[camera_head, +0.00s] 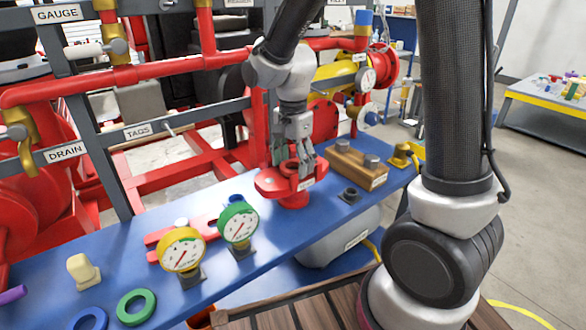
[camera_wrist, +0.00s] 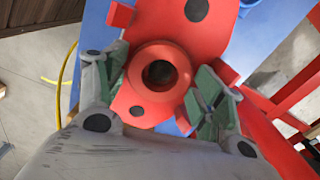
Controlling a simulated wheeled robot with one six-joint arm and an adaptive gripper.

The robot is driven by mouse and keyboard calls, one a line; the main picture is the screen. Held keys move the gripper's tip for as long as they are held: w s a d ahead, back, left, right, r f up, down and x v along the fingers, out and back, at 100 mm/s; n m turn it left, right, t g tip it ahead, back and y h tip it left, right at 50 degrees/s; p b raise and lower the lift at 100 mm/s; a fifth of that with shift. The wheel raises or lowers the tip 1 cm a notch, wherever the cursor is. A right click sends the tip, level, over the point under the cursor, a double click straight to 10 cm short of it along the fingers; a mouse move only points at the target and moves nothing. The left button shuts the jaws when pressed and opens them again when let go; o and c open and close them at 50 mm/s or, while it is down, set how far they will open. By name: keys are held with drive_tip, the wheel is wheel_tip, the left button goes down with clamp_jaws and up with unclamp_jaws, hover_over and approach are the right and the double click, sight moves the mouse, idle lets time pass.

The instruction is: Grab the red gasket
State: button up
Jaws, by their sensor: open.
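A red ring (camera_wrist: 163,50) with a dark hole in its middle, which looks like the red gasket, sits on a red flange plate (camera_wrist: 199,32) in the wrist view. The plate and the raised red piece show in the head view on the blue bench, as the red flange (camera_head: 292,200). I cannot tell if the ring is separate from the flange. My gripper (camera_head: 293,166) points down over it, fingers apart. In the wrist view my gripper (camera_wrist: 165,84) has one green-padded finger on each side of the ring, and nothing is clamped. Whether the pads touch it is unclear.
A wooden block (camera_head: 357,166) stands close on the right. A green gauge (camera_head: 238,223) and a yellow gauge (camera_head: 181,250) stand to the left. A green ring (camera_head: 136,307) and a blue ring (camera_head: 89,319) lie at the lower left. Red pipes (camera_head: 150,70) run behind.

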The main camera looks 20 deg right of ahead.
drive_tip(key=c, duration=0.6)
drive_tip(key=shift+c, duration=0.2)
